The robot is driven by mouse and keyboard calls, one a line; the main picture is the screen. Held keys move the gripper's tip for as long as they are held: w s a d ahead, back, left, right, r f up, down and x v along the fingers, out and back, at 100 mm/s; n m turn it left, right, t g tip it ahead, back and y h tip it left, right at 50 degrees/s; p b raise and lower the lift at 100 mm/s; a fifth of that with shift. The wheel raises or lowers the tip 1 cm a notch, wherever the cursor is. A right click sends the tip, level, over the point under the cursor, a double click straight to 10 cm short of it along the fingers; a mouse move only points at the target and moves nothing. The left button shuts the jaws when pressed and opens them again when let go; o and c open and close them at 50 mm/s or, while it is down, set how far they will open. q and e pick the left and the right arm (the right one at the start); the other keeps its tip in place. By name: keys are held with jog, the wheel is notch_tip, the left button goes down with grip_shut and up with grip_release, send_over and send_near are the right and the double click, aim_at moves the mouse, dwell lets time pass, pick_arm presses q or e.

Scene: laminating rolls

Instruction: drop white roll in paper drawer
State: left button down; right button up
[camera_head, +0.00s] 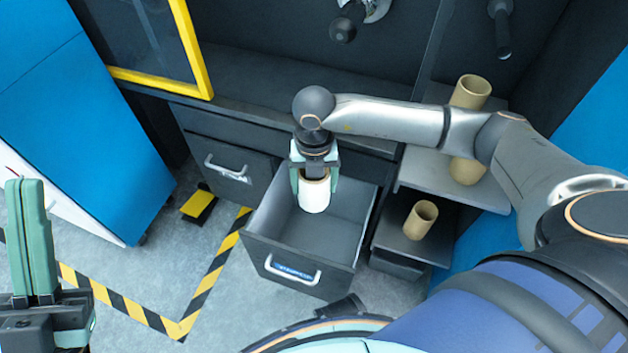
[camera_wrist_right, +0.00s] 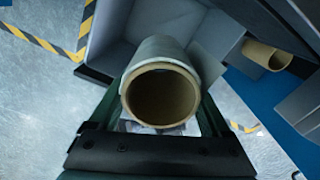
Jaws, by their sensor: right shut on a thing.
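The white roll (camera_head: 314,194) is a short white cylinder with a brown cardboard core. My right gripper (camera_head: 313,178) is shut on it and holds it upright over the open paper drawer (camera_head: 338,229). In the right wrist view the roll (camera_wrist_right: 160,85) sits between the two fingers of my right gripper (camera_wrist_right: 160,110), with its open core facing the camera. The drawer is pulled out and I see no other roll inside, though the roll hides part of its floor. My left gripper (camera_head: 32,240) is at the lower left, away from the drawer, with its fingers together and empty.
Brown cardboard tubes stand on the right shelves, one on the lower shelf (camera_head: 421,219) and others above (camera_head: 470,92). A closed drawer (camera_head: 225,165) is left of the open one. A yellow-framed panel (camera_head: 190,50) stands at upper left. Striped tape (camera_head: 215,275) marks the clear floor.

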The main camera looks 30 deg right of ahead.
jog(key=o, duration=1.3)
pick_arm(q)
jog(key=w+n+y+p, duration=0.1)
jog(key=p, duration=0.1)
jog(key=w+n+y+p, duration=0.1)
jog(key=y, duration=0.1)
jog(key=shift+w+a+r+p, duration=0.1)
jog(key=shift+w+a+p, duration=0.1)
jog(key=shift+a+p, duration=0.15)
pick_arm(e)
notch_tip(320, 180, up, 13)
jog(key=shift+f, duration=0.2)
pick_arm(q)
jog(key=shift+r, duration=0.1)
pick_arm(e)
jog(key=shift+a, duration=0.1)
